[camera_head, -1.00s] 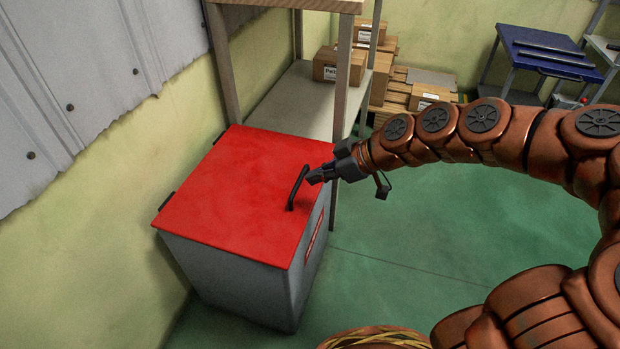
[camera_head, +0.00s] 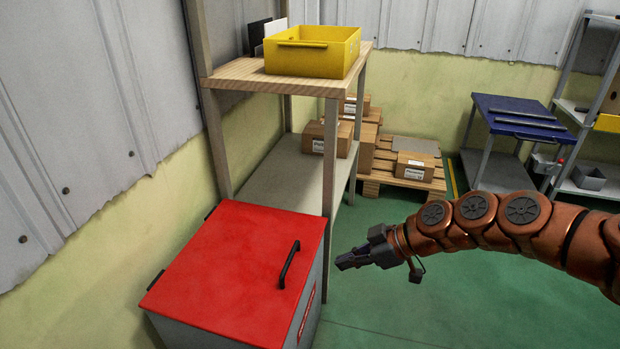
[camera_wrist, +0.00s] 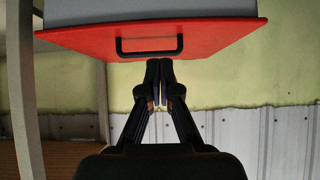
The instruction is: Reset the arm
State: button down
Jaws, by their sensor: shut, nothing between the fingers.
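My gripper (camera_head: 345,262) is shut and empty. In the head view it is to the right of the red-lidded box, apart from it, with its fingers pointing left. The red lid (camera_head: 225,262) is closed on the grey box (camera_head: 205,335) and has a black handle (camera_head: 289,264) near its right edge. In the wrist view my gripper (camera_wrist: 159,68) shows with its fingertips together, just below the black handle (camera_wrist: 149,53) in the picture. The red lid (camera_wrist: 215,38) fills the top of that view, which appears upside down.
A shelf (camera_head: 240,76) with a yellow bin (camera_head: 312,62) stands behind the box. Cardboard boxes sit on a pallet (camera_head: 382,184) farther back. A blue table (camera_head: 510,105) stands at the back right. The green floor (camera_head: 450,310) around my arm is clear.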

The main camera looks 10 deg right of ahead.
jog(key=s+d+r+m+g+h+p, duration=0.1)
jog(key=s+r+m+g+h+p, duration=0.1)
jog(key=s+r+p, duration=0.7)
jog(key=s+d+r+m+g+h+p, duration=0.1)
jog(key=s+r+m+h+p, duration=0.3)
jog(key=r+p, duration=1.4)
jog(key=s+d+r+m+g+h+p, duration=0.2)
jog(key=s+r+m+p, duration=0.5)
jog(key=s+r+p, duration=0.6)
notch_tip(320, 180, up, 3)
jog(key=shift+s+d+f+m+g+h, duration=0.1)
jog(key=shift+s+d+m+g+h, duration=0.3)
jog(key=shift+h, duration=0.2)
